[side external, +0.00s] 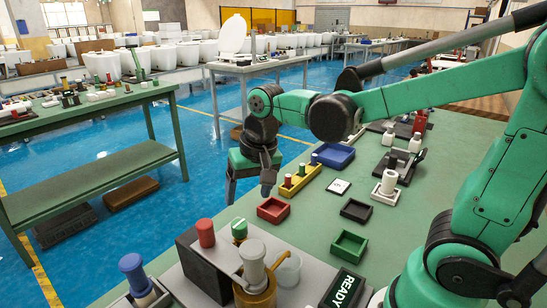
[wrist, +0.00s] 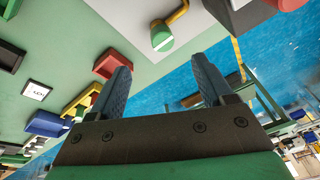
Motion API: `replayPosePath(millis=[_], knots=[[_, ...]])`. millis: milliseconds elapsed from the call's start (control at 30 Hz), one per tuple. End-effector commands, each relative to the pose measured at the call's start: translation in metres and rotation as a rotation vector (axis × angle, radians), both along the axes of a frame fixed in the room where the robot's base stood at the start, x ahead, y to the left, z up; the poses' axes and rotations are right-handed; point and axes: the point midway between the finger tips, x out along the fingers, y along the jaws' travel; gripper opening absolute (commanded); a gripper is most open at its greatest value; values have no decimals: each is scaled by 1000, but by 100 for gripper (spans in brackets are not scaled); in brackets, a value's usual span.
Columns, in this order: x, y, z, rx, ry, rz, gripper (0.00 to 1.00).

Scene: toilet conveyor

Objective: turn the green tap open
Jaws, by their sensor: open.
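The green tap (side external: 239,228) has a pale stripe on its top and stands between the red tap (side external: 205,233) and a grey-white cylinder (side external: 251,262) on the near fixture. In the wrist view the green tap (wrist: 161,39) shows beside a bent yellow pipe, just beyond the fingertips. My gripper (side external: 250,184) points downward, open and empty, above and behind the green tap, apart from it. In the wrist view the two fingers of my gripper (wrist: 160,70) are spread with nothing between them. The tap's lower part is partly hidden in the side view.
A dark block (side external: 203,265) and a brass-coloured cup (side external: 256,294) are close by the tap. A blue tap (side external: 134,270) stands at the left. A red tray (side external: 273,210), a green tray (side external: 348,246) and a READY sign (side external: 343,290) lie to the right.

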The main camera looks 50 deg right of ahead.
Motion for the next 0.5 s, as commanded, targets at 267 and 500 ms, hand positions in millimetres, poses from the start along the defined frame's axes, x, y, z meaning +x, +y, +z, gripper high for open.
replayPosePath(millis=[267, 500], knots=[[28, 0, -28, 38, 209, -265, 73], [32, 0, -43, 39, 249, -318, 73]])
